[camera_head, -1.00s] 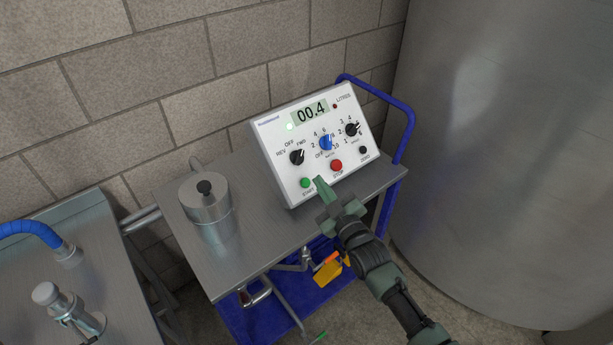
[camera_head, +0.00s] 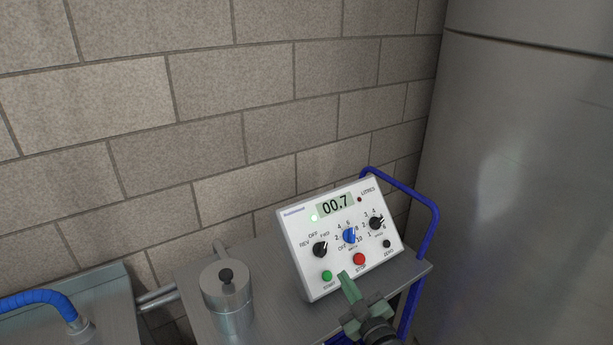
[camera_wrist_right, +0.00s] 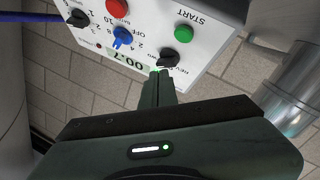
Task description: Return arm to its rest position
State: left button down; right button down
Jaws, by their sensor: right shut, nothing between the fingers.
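My right gripper (camera_head: 349,288) is shut and empty. In the head view it shows at the lower edge, in front of the white control box (camera_head: 311,283), with its fingertips near the box's lower front edge, between the green START button (camera_head: 327,276) and the red STOP button (camera_head: 359,259). I cannot tell whether it touches the box. In the right wrist view the shut fingers (camera_wrist_right: 158,76) point toward the box panel (camera_wrist_right: 150,40). My left gripper is not in view.
The box stands on a metal-topped cart with a blue handle (camera_head: 432,222). A lidded steel vessel (camera_head: 228,297) is left of it. A blue hose (camera_head: 40,298) lies at the far left. A large steel tank (camera_head: 510,190) stands at right and a block wall (camera_head: 220,120) behind.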

jog(key=s+d+f+m+g+h, duration=0.1)
jog(key=s+f+m+g, duration=0.15)
jog(key=s, duration=0.55)
jog(key=s+d+f+m+g+h, duration=0.1)
jog(key=s+d+f+g+h, duration=0.2)
jog(key=s, duration=0.5)
jog(key=s+f+m+g, duration=0.25)
jog(key=s+g, duration=0.25)
jog(key=s, duration=0.3)
jog(key=s+d+r+m+g+h, duration=0.15)
jog(key=s+d+g, duration=0.25)
jog(key=s, duration=0.9)
notch_tip(320, 180, down, 28)
jog(key=s, duration=0.2)
jog(key=s+d+f+g, duration=0.2)
jog(key=s+f, duration=1.2)
jog(key=s, duration=0.2)
jog(key=shift+d+f, duration=0.35)
dwell(1.0)
